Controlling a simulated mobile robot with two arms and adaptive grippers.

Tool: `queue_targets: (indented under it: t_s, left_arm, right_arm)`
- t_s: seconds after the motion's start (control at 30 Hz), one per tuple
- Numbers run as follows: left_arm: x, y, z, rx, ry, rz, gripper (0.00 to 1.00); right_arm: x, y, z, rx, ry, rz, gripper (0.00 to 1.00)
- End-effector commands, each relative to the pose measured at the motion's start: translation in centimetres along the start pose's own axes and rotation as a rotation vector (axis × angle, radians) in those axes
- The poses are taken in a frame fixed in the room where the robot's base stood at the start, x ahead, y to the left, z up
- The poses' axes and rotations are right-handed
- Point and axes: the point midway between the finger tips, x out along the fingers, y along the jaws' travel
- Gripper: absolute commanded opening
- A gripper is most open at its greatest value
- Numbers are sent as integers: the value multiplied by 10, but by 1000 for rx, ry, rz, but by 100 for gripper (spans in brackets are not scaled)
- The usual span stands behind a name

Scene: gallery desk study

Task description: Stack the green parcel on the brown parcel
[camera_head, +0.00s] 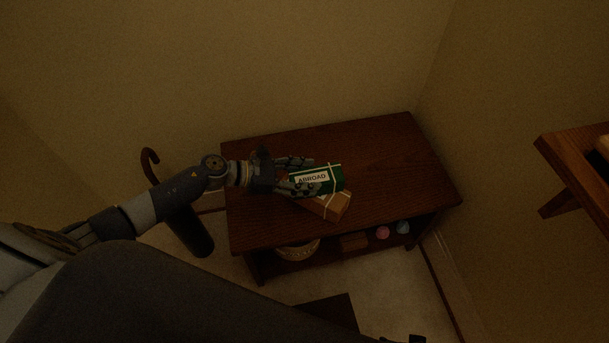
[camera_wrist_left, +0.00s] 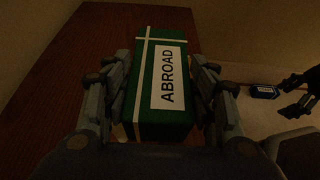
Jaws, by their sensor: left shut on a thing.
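The green parcel (camera_head: 330,183) has white ribbon and a white label reading "ABROAD". My left gripper (camera_head: 309,178) is shut on it, with fingers on both sides, as the left wrist view (camera_wrist_left: 165,95) also shows. The brown parcel (camera_head: 333,206) with pale ribbon lies on the dark wooden table (camera_head: 390,160), mostly hidden under the green parcel and gripper. The green parcel overlaps it from above; I cannot tell whether they touch. My right gripper (camera_wrist_left: 287,97) shows at the right edge of the left wrist view, its dark fingers apart and empty.
The table's lower shelf holds a basket (camera_head: 298,250), a brown box (camera_head: 354,241) and a pink ball (camera_head: 383,232). A cane handle (camera_head: 149,158) stands left. The table's right part is clear.

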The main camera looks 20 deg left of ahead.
Motion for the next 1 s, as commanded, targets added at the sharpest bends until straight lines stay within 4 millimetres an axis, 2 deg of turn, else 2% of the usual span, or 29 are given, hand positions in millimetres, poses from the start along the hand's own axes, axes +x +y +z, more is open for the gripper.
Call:
queue_targets:
  t_s: [0.27,0.3,0.37,0.4,0.87,0.97,1.0]
  left_arm:
    - [1,0,-1,1,-2,1,22]
    - [1,0,-2,1,0,0,57]
    - [1,0,-2,1,0,0,71]
    - [1,0,-2,1,0,0,73]
    - [0,0,0,0,0,0,73]
    - [-1,0,4,0,0,0,73]
    - [-11,1,1,0,4,2,73]
  right_arm:
    - [-4,1,-4,1,0,1,85]
    - [-6,0,-6,1,3,1,85]
    - [-8,0,-7,2,8,0,85]
    - [-9,0,-8,2,9,0,85]
    - [-8,0,-2,2,3,0,85]
    - [4,1,5,-2,-9,1,85]
    - [5,1,5,-2,-6,1,85]
